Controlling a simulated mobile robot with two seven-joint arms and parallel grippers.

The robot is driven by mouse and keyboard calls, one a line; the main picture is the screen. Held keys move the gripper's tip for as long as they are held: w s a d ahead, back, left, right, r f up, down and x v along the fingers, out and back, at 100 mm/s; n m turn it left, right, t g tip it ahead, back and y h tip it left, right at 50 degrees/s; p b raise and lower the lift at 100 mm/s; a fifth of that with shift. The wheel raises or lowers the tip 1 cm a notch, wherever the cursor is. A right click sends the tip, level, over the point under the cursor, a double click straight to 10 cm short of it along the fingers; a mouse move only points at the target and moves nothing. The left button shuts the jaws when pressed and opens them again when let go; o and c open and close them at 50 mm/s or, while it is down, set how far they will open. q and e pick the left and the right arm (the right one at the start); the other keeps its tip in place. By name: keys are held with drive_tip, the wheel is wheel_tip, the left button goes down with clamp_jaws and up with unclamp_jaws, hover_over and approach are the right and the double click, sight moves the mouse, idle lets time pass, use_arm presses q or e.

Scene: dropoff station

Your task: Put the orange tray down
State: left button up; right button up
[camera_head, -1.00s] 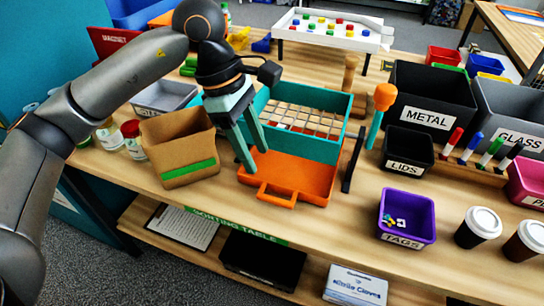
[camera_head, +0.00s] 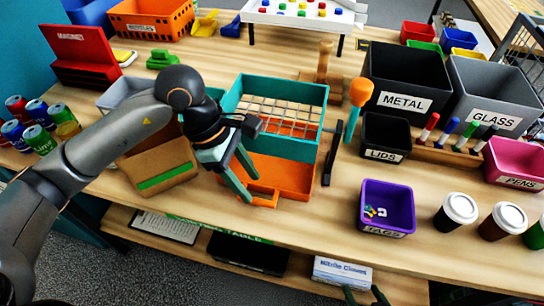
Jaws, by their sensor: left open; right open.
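The orange tray (camera_head: 285,174) lies flat on the wooden table, its back part under the teal sieve box (camera_head: 277,142). Its front part and handle (camera_head: 263,197) stick out toward me. My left gripper (camera_head: 247,184) is open, with teal fingers pointing down at the tray's left front, close to the handle. I cannot tell whether a finger touches the tray. The left corner of the tray is hidden by the gripper. My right gripper (camera_head: 365,294) shows only as two dark fingertips, spread apart, at the bottom edge, below the tabletop front.
A cardboard box (camera_head: 165,172) stands left of the tray, partly behind my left arm. A black upright bar (camera_head: 332,160) and an orange-headed mallet (camera_head: 358,98) stand just right. The purple bin (camera_head: 386,205) is further right. Bare table lies in front of the tray.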

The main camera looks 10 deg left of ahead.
sight(257, 200)
use_arm(q)
drive_tip(key=x, duration=0.3)
drive_tip(key=shift+s+a+f, duration=0.2)
drive_tip(key=shift+a+f, duration=0.05)
drive_tip(key=shift+f, duration=0.15)
drive_tip(key=shift+d+f, duration=0.25)
drive_tip(key=shift+f, duration=0.35)
drive_tip(key=shift+c, duration=0.3)
clamp_jaws()
drive_tip(key=shift+w+r, duration=0.1)
